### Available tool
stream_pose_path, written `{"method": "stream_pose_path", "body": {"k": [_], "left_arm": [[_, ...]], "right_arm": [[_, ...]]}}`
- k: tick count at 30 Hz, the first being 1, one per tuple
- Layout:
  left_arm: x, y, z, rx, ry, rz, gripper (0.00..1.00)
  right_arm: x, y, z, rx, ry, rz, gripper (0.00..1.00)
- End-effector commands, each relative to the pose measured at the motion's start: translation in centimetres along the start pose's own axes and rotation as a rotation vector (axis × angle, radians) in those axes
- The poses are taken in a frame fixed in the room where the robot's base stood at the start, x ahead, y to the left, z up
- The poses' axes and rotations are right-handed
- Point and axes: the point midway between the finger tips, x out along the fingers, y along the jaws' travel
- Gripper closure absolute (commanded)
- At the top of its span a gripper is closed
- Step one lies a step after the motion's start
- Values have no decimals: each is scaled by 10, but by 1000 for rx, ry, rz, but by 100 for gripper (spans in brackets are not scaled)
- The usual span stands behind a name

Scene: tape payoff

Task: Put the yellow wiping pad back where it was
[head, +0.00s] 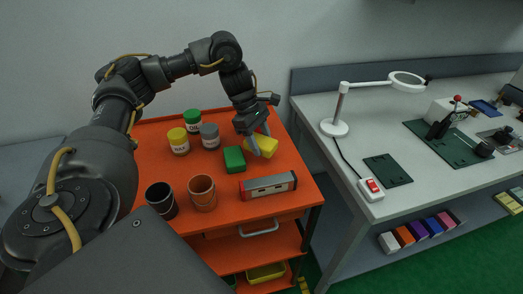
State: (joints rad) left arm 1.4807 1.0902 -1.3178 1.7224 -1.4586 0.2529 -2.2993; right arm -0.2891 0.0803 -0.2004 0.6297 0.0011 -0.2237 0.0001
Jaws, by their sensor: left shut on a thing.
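The yellow wiping pad (264,146) is near the right side of the orange cart's top (225,219). My left gripper (258,149) comes down over it from above and is shut on it. The fingers hide the pad's left end. I cannot tell whether the pad touches the cart top. A green block (234,159) lies just left of the pad, close to it. My right gripper does not show.
Yellow (178,141), green-lidded (192,121) and grey (210,136) cans stand behind left. A black cup (161,200), a brown cup (202,192) and a grey-red level (267,185) stand at the front. A grey workbench (350,203) with a lamp (335,127) stands to the right.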

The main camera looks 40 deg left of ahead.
Motion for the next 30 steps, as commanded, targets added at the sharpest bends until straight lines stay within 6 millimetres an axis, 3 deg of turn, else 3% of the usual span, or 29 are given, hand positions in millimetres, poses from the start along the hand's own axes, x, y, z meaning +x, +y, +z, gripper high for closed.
{"method": "stream_pose_path", "body": {"k": [9,18,24,29,30], "left_arm": [[8,7,-4,0,-1,-1,77],[38,10,-18,-2,0,-2,77],[39,10,-18,-1,-1,0,77],[43,10,-20,-1,-1,-1,77],[42,10,-19,0,-1,0,44]], "right_arm": [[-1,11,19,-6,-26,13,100],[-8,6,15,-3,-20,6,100],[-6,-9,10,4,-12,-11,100],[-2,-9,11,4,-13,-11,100],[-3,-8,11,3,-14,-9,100]]}}
